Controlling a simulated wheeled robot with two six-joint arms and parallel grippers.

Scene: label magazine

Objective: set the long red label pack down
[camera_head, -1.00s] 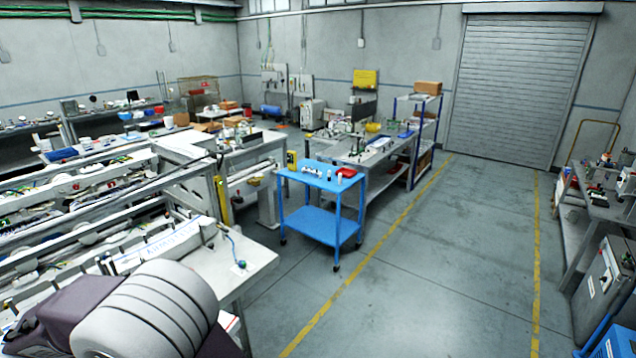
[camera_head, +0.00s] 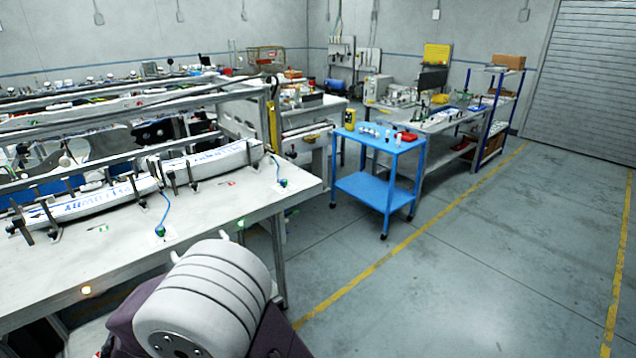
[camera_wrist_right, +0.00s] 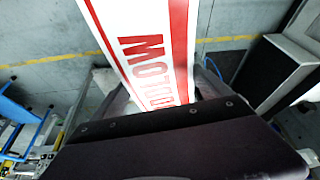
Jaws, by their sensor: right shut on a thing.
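The long red label pack (camera_wrist_right: 145,45) shows in the right wrist view as a white strip with red bands and red lettering. My right gripper (camera_wrist_right: 158,92) is shut on it, with a finger on each side, and the pack extends away past the top edge of that view. The pack does not show in the head view. There, a grey rounded part of my own arm fills the bottom middle, and neither gripper can be seen. My left gripper is in no view.
A grey workbench (camera_head: 240,210) at the left carries white label packs with blue lettering (camera_head: 95,205) between black clamps. A blue cart (camera_head: 370,185) stands beyond it, with small items and a red tray (camera_head: 406,136) on top. The floor at the right is clear.

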